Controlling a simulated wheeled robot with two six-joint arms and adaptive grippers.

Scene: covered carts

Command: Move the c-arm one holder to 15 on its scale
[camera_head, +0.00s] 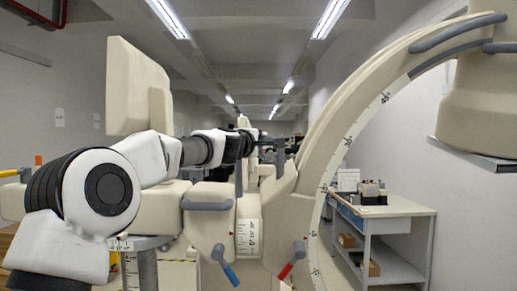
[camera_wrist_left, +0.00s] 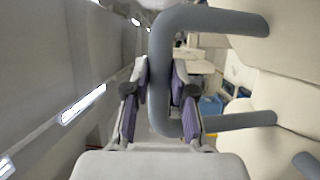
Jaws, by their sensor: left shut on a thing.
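The cream c-arm (camera_head: 345,125) curves up to the right, with a degree scale along its edge showing 30 and 45. The cream holder block (camera_head: 287,215) sits at its lower left, with a red lever (camera_head: 291,271). Left of it is a white scale drum (camera_head: 248,238), and a blue lever (camera_head: 228,272) hangs below. My left gripper (camera_head: 268,150) reaches in above the holder. In the left wrist view its purple-padded fingers (camera_wrist_left: 160,105) are shut on a grey bar handle (camera_wrist_left: 161,70). The grip is small in the head view. My right gripper is not in view.
A grey-white trolley (camera_head: 385,208) with boxes stands behind the c-arm at right. A cream panel (camera_head: 137,88) rises behind my left arm. A large cream housing (camera_head: 480,100) is at the upper right. A corridor runs behind.

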